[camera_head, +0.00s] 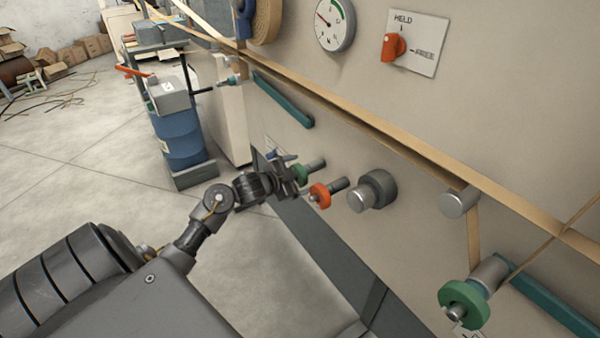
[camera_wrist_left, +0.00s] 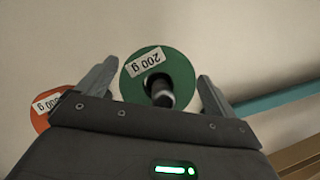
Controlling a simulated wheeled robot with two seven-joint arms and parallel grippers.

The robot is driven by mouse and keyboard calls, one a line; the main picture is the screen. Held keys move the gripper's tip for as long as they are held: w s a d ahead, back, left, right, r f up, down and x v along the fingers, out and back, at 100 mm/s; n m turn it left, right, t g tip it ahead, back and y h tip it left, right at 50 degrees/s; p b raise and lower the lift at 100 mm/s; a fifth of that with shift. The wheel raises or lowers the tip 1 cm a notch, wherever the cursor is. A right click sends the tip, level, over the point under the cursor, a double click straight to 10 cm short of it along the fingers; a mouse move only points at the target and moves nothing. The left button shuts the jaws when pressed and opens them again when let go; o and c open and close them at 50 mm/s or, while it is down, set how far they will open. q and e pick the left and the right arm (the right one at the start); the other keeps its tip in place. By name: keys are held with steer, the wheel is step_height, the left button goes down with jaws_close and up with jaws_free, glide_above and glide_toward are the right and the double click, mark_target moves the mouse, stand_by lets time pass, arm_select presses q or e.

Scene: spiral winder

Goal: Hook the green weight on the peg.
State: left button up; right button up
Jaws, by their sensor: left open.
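A green weight (camera_head: 301,174), a round disc, hangs on a short peg on the machine's front panel. It also shows in the left wrist view (camera_wrist_left: 180,70), with a white label reading 200 g upside down and a dark peg end in its central hole. My left gripper (camera_head: 287,172) is right in front of it and open. In the left wrist view, the fingers (camera_wrist_left: 156,76) stand on either side of the green disc, with no clear contact. An orange weight (camera_head: 320,195) hangs on a neighbouring peg. My right gripper is out of view.
Another green disc (camera_head: 464,304) sits on a stub at the lower right of the panel.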

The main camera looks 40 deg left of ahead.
arm_select(q)
steer(key=d+p+v, duration=0.1)
steer(key=v, duration=0.9)
steer(key=shift+a+p, duration=0.35)
steer(key=shift+a, duration=0.05)
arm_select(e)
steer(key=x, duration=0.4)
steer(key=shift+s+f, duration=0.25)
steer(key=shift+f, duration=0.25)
arm_select(q)
steer(key=shift+w+r, duration=0.1)
